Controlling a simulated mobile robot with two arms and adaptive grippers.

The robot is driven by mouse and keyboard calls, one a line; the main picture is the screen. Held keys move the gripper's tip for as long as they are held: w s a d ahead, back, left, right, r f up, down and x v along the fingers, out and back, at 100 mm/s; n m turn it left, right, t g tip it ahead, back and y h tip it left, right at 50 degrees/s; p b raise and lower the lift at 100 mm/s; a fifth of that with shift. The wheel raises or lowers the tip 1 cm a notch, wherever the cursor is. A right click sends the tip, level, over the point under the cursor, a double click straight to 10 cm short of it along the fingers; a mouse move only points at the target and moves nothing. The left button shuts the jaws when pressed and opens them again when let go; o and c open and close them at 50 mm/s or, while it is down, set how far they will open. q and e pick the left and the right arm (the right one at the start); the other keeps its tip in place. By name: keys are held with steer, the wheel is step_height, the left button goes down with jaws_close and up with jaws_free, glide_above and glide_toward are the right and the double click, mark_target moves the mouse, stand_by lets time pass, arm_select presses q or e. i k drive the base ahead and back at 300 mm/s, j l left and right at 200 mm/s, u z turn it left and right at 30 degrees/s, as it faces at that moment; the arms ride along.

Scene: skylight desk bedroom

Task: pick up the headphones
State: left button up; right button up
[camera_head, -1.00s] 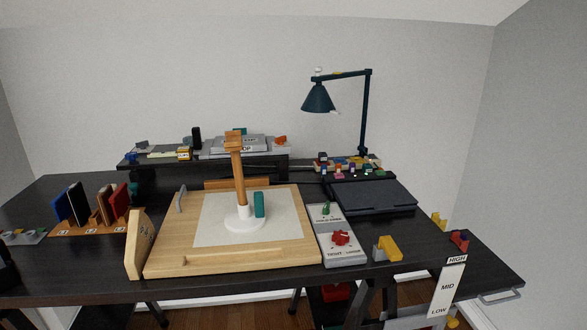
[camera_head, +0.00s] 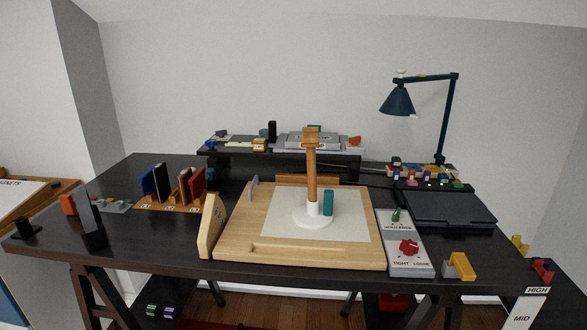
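I cannot make out any headphones in the head view. A wooden post (camera_head: 312,165) with a small crosspiece on top stands upright on a round white base (camera_head: 316,220), with nothing visibly hanging from it. A small teal block (camera_head: 328,203) stands against or close to the post's right side. The post and block are on a pale sheet on a light wooden board (camera_head: 235,238) on the dark desk. Neither of my grippers is in view.
Books (camera_head: 162,182) stand in a wooden rack on the left. A phone-like slab (camera_head: 90,222) stands near the left end. A grey control panel (camera_head: 404,245), dark flat case (camera_head: 449,208) and blue lamp (camera_head: 397,100) are on the right. Bare desk (camera_head: 150,247) shows at front left.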

mark_target(94, 237)
steer(key=u, duration=1.35)
